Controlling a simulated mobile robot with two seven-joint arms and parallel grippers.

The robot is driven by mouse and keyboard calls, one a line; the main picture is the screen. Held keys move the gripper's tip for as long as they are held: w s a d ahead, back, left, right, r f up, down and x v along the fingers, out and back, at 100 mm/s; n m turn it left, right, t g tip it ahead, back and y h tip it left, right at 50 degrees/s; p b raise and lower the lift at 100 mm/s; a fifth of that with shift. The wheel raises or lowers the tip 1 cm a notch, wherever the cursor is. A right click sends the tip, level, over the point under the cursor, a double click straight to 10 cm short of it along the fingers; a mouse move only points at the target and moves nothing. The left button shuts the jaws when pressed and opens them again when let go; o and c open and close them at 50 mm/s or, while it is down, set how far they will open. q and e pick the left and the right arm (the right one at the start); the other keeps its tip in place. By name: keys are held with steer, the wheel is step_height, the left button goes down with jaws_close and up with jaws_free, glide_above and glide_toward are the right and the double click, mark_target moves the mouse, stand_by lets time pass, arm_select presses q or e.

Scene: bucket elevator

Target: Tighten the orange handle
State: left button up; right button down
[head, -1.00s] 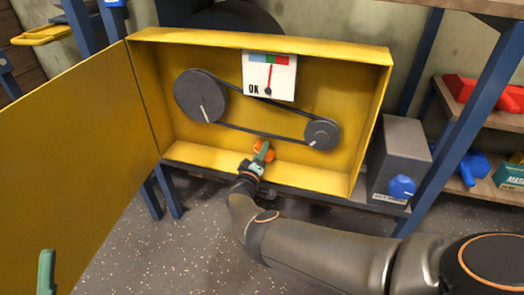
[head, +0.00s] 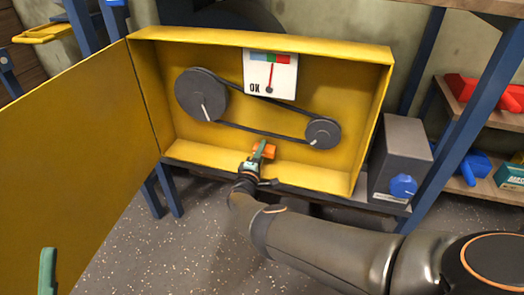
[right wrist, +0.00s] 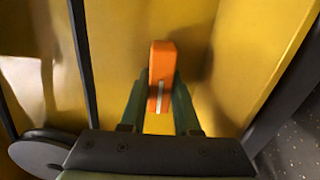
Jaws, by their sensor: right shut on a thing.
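The orange handle (head: 268,150) sits low in the open yellow box, below the belt. My right gripper (head: 260,152) is shut on it. In the right wrist view the handle (right wrist: 161,80), with a pale stripe, stands between the two green fingers (right wrist: 160,100). The belt (head: 262,131) runs around a large dark pulley (head: 201,95) and a smaller one (head: 323,132). Above it a white gauge (head: 270,76) marked OK has a blue, green and red band; its red needle points nearly straight up.
The yellow box (head: 260,38) has its door (head: 80,150) swung open to the left. A grey box with a blue knob (head: 403,186) stands right of it. Blue posts and a shelf with red and blue items stand farther right.

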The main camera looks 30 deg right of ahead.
stand_by(0.4)
steer(key=c, duration=0.6)
jaws_free()
steer(key=shift+c, duration=0.2)
